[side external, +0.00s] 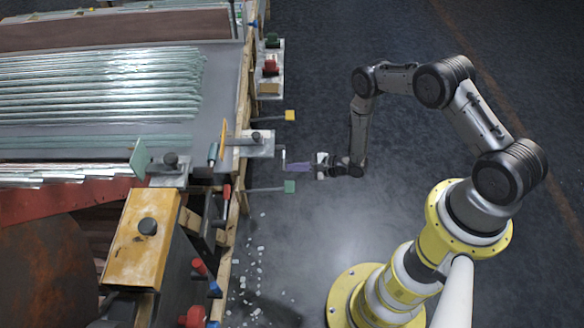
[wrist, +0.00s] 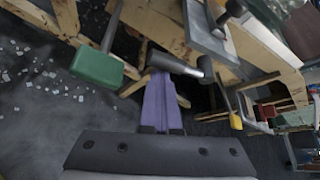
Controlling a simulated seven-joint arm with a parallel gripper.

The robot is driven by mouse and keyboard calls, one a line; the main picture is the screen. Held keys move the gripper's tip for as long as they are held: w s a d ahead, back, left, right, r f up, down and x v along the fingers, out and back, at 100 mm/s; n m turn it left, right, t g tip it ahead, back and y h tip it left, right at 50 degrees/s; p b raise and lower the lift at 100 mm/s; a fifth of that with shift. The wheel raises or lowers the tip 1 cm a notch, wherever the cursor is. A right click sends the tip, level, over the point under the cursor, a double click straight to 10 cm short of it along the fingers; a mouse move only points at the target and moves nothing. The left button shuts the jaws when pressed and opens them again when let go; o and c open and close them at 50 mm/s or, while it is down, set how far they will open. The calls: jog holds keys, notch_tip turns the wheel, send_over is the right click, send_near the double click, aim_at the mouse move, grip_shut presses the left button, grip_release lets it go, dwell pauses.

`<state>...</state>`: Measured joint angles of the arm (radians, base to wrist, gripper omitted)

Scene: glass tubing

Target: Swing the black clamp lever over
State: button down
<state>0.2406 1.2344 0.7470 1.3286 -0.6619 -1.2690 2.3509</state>
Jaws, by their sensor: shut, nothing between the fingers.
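A dark cylindrical lever handle (wrist: 180,66) lies across the tips of my purple fingers in the wrist view; it looks like the black clamp lever. Whether the fingers touch it, I cannot tell. In the side view, a thin bent lever arm (side external: 281,156) hangs off a metal clamp plate (side external: 262,150) with a black knob (side external: 256,137). My gripper (side external: 291,168) is just right of that lever arm, pointing left at the bench edge. In the wrist view, my gripper (wrist: 158,82) has its two fingers together, with nothing between them.
A green block (wrist: 97,66) on a rod and a yellow block (wrist: 235,121) flank the fingers; both stick out from the wooden bench edge (side external: 233,190). Glass tubes (side external: 100,85) lie on the bench. White shards (side external: 250,265) litter the floor.

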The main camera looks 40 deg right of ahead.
jog(key=shift+a+r, duration=0.1)
jog(key=shift+r, duration=0.75)
notch_tip(320, 180, down, 4)
jog(key=f, duration=0.1)
jog(key=s+d+r, duration=0.5)
jog(key=s+d, duration=0.1)
jog(key=s, duration=0.1)
jog(key=shift+d+r, duration=0.35)
jog(key=shift+r, duration=0.05)
dwell(0.3)
